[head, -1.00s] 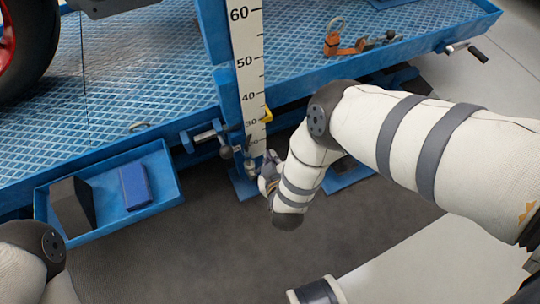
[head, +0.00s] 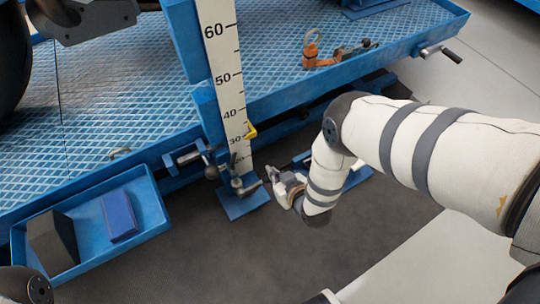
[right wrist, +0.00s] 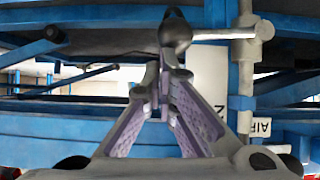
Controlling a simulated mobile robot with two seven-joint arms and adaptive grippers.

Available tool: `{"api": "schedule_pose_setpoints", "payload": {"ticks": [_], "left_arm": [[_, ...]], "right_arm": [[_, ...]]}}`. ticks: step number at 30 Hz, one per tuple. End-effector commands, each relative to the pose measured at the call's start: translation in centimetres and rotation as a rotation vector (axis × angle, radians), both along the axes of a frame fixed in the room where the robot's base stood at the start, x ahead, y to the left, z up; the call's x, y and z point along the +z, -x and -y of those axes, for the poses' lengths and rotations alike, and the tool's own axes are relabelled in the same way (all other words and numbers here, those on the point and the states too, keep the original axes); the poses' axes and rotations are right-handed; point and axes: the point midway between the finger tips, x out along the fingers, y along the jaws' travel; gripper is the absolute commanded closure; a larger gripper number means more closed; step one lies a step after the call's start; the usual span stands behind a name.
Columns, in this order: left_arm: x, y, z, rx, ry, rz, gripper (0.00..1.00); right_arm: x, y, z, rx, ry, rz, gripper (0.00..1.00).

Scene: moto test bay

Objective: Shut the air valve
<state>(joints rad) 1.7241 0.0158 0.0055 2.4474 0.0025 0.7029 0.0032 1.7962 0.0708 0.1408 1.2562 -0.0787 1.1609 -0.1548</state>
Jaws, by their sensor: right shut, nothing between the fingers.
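The air valve (head: 237,183) sits low at the foot of the blue post, beside the number scale. In the right wrist view its grey lever (right wrist: 215,34) runs sideways from a vertical pipe (right wrist: 246,85) and ends in a dark round knob (right wrist: 175,32). The lever lies across the pipe. My right gripper (head: 270,174) is just right of the valve. In the right wrist view its fingertips (right wrist: 165,76) are together and empty, just below the knob in the picture; contact is unclear. My left gripper is out of view.
The blue lift platform (head: 110,110) stands above the valve. A white scale (head: 222,60) with a yellow pointer (head: 250,131) rises beside it. A blue tray (head: 150,205) holding dark blocks juts out at left. The dark floor mat (head: 200,260) in front is clear.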

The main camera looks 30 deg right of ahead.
Motion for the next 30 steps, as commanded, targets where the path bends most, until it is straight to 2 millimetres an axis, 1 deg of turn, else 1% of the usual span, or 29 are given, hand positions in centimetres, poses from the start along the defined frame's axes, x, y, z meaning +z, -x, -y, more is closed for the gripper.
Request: {"api": "schedule_pose_setpoints", "payload": {"ticks": [1,8,24,26,29,30], "left_arm": [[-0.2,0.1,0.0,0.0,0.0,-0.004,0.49],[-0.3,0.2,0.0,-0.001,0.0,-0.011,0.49],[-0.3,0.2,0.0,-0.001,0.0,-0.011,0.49],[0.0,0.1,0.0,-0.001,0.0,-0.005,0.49],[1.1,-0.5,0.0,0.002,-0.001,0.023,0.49],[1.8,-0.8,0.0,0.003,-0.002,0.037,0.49]], "right_arm": [[-0.4,0.0,0.1,0.001,0.001,-0.002,1.0],[-0.9,0.0,0.4,0.0,0.001,-0.001,1.0],[-0.8,0.0,0.5,0.0,0.002,0.0,1.0],[-0.3,-0.1,0.5,0.0,0.002,0.002,1.0],[2.0,-0.6,0.7,0.0,0.002,0.008,1.0],[3.3,-0.9,0.8,0.001,0.003,0.011,1.0]]}}
